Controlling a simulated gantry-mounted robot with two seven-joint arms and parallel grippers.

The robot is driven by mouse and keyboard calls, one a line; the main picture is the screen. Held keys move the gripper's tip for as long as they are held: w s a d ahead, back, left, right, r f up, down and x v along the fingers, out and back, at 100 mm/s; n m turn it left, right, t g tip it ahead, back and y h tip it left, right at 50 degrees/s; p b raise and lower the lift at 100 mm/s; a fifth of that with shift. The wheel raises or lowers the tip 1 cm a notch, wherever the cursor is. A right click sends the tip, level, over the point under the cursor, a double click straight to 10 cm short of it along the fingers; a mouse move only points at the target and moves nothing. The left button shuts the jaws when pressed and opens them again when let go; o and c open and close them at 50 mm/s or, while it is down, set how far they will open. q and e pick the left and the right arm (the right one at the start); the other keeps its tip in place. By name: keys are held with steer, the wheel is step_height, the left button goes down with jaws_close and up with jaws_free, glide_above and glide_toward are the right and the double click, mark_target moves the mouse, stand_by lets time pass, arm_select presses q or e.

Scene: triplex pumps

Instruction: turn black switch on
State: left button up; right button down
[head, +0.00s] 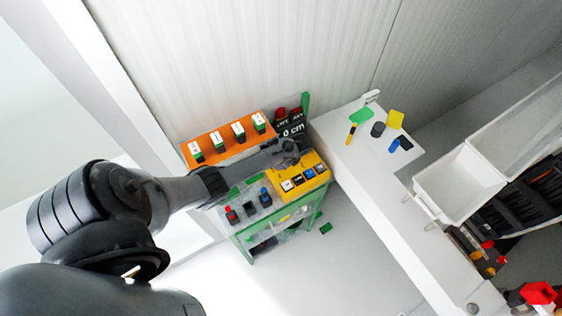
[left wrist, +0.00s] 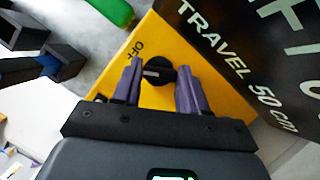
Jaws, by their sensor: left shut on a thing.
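The black switch (left wrist: 158,70) is a round knob with a pale mark on its left side, on a yellow panel (left wrist: 175,30). The word OFF is printed just up and left of it in the left wrist view. My left gripper (left wrist: 161,85) has one finger on each side of the knob and is shut on it. In the head view my left gripper (head: 290,150) is over the far edge of the yellow panel (head: 318,172) and hides the switch. My right gripper is not in view.
An orange panel (head: 222,150) with several white-and-green switches lies behind my arm. A black display (head: 293,130) reading 0 cm stands beyond the gripper. A red lever (head: 231,214) and a blue lever (head: 265,194) stand in front. A white table (head: 365,165) with small coloured items is right.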

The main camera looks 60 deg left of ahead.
arm_select(q)
steer(key=o, duration=1.1)
steer(key=shift+c, duration=0.2)
steer(key=shift+r, duration=0.1)
steer(key=v, duration=0.4)
steer(key=w+d+b, duration=0.1)
steer(key=w+d, duration=0.1)
steer(key=d, duration=0.1)
steer(key=w+d+b, duration=0.1)
steer(key=d, duration=0.2)
steer(key=w+d+b, duration=0.1)
steer(key=w+d, duration=0.1)
steer(key=d, duration=0.1)
steer(key=shift+w+d+r+b, duration=0.1)
steer(key=shift+w+r+b, duration=0.15)
steer(key=shift+w+b, duration=0.1)
steer(key=shift+w+d+r, duration=0.1)
steer(key=shift+w+d, duration=0.3)
steer(key=shift+d, duration=0.3)
